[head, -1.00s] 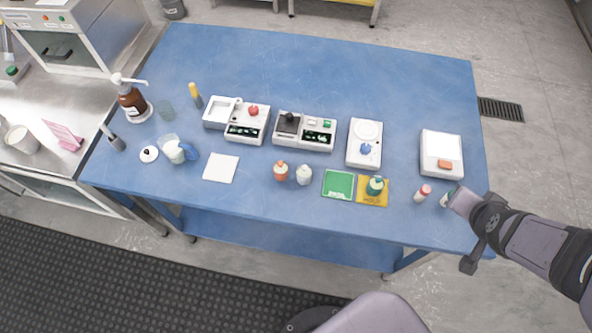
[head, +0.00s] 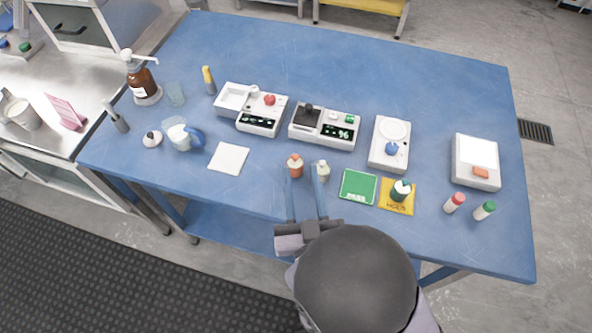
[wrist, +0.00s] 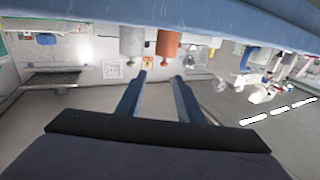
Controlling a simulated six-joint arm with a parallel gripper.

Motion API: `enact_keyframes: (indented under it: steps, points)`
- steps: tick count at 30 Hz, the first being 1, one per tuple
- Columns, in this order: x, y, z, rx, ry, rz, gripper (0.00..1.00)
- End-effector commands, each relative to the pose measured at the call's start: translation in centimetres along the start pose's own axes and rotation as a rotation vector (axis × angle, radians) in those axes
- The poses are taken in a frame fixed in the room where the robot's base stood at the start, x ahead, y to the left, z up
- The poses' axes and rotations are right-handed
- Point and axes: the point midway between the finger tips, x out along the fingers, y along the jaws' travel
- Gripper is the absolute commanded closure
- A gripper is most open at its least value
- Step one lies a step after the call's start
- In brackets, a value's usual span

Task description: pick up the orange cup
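The orange cup (head: 295,167) stands on the blue table near its front edge in the head view. In the wrist view, which is upside down, the orange cup (wrist: 168,43) and the white cup (wrist: 131,41) show beyond the fingertips. My gripper (head: 302,178) is open, its blue fingers pointing at the two cups from the front edge. In the wrist view nothing is between the fingers of my gripper (wrist: 160,76). I cannot tell whether a fingertip touches a cup.
A white square pad (head: 229,158) lies left of the cups, a green mat (head: 358,187) right of them. White devices (head: 325,125) stand behind. Red-capped (head: 454,203) and green-capped (head: 484,211) bottles stand at the right. The blue table (head: 250,195) is bare at the front left.

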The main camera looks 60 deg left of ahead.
Motion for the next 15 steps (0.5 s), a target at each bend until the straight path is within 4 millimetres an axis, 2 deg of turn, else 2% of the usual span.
enact_keyframes:
  steps: [1,7,15]
  points:
    - [-0.3,-0.2,0.7,-0.009,-0.006,-0.004,0.66]
    - [-0.5,-0.3,0.9,-0.021,-0.012,-0.003,0.66]
    - [1.4,-0.3,0.9,-0.019,-0.012,-0.002,0.66]
